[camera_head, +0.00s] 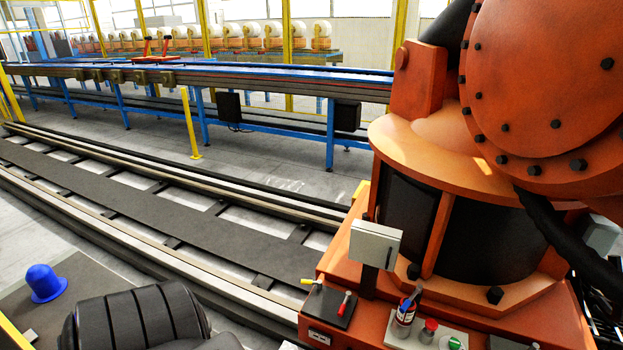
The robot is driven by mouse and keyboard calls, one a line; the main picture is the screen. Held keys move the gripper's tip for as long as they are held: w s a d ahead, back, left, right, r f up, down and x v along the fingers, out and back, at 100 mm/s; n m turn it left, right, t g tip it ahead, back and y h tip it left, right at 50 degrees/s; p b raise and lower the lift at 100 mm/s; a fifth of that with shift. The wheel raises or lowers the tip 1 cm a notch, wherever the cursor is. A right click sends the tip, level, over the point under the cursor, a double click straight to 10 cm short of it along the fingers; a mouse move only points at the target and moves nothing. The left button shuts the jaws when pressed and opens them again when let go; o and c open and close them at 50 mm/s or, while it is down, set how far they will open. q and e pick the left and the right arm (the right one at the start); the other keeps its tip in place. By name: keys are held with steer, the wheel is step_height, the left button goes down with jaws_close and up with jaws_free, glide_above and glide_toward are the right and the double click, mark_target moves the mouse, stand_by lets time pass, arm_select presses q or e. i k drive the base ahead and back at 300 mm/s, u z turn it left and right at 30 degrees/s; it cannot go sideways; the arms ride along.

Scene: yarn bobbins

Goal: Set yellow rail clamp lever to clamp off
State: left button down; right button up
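The yellow lever (309,281) sits on a small black plate (328,305) at the front left corner of the orange robot base. Its yellow handle sticks out to the left, near level. A red lever (346,299) stands on the same plate, to the right of the yellow one, and tilts up. Any marking for clamp on or off is too small to read. Neither of my grippers shows in the head view, so nothing of mine is seen touching the levers.
A grey box (375,243) stands on a post behind the levers. Floor rails (180,249) run past on the left. A blue dome (46,282) is at lower left.

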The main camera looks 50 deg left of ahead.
mark_target(310, 282)
steer(key=i, duration=0.45)
steer(key=u, duration=3.45)
steer(key=k, duration=0.55)
steer(key=z, duration=0.6)
